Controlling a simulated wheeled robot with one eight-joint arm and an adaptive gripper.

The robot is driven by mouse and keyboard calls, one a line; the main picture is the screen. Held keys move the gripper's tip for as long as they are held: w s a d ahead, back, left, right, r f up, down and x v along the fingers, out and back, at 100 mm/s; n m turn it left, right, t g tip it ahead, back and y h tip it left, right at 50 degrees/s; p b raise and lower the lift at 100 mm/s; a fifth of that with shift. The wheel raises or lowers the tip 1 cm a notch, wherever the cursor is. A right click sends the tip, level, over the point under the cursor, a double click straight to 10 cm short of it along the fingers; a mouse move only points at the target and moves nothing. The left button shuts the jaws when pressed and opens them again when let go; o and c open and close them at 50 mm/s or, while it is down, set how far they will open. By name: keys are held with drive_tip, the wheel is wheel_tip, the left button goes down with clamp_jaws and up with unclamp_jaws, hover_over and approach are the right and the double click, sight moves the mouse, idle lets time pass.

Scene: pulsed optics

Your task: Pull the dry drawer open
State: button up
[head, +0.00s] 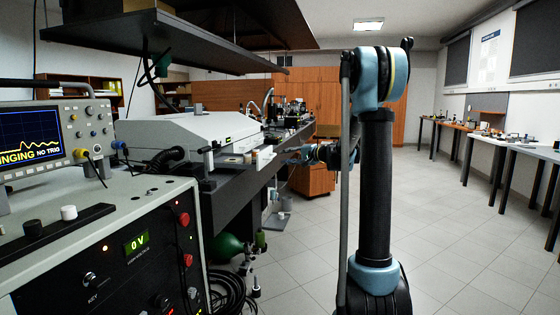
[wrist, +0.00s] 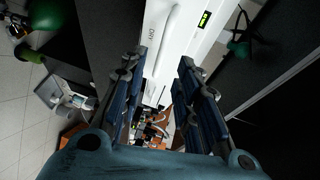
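The dry drawer's white front, marked "DRY" (wrist: 152,30), shows at the top of the wrist view. A long raised white handle (wrist: 167,42) runs beside the lettering. My gripper (wrist: 162,57) is open, its two dark blue fingers on either side of the handle's near end in that view. Nothing is held between them, and I cannot tell whether they touch the handle. In the head view my gripper (head: 291,158) is beside the bench edge, right of the white housing (head: 190,131). The drawer front is not clear there, and I cannot tell how far it is open.
A shelf (head: 180,27) overhangs the bench (head: 240,185). An instrument cabinet with an oscilloscope (head: 40,138) stands at the near left. A green cylinder (head: 226,246) and cables lie under the bench. The tiled floor (head: 455,235) to the right is clear.

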drive_tip(key=shift+v, duration=2.2)
drive_tip(key=shift+f, duration=0.15)
drive_tip(key=s+d+f+n+g+h, duration=0.1)
drive_tip(key=s+f+n+g+h, duration=0.2)
drive_tip(key=s, duration=1)
drive_tip(key=s+f+n+g+h, duration=0.15)
drive_tip(key=s+f, duration=0.35)
drive_tip(key=s, duration=0.8)
drive_tip(key=s+d+f+h, duration=0.2)
drive_tip(key=s+d+f, duration=0.2)
drive_tip(key=s, duration=0.4)
drive_tip(key=s+d+f+n+g+h, duration=0.1)
drive_tip(key=s+d+f+h, duration=0.2)
drive_tip(key=s+f, duration=0.3)
drive_tip(key=s+d+f+n+g+h, duration=0.1)
drive_tip(key=s+d+f+h, duration=0.2)
drive_tip(key=s, duration=0.7)
drive_tip(key=d+f, duration=0.2)
drive_tip(key=d, duration=0.1)
drive_tip(key=shift+s+f, duration=0.2)
drive_tip(key=shift+f, duration=0.05)
drive_tip(key=shift+d+g, duration=0.1)
drive_tip(key=shift+g, duration=0.15)
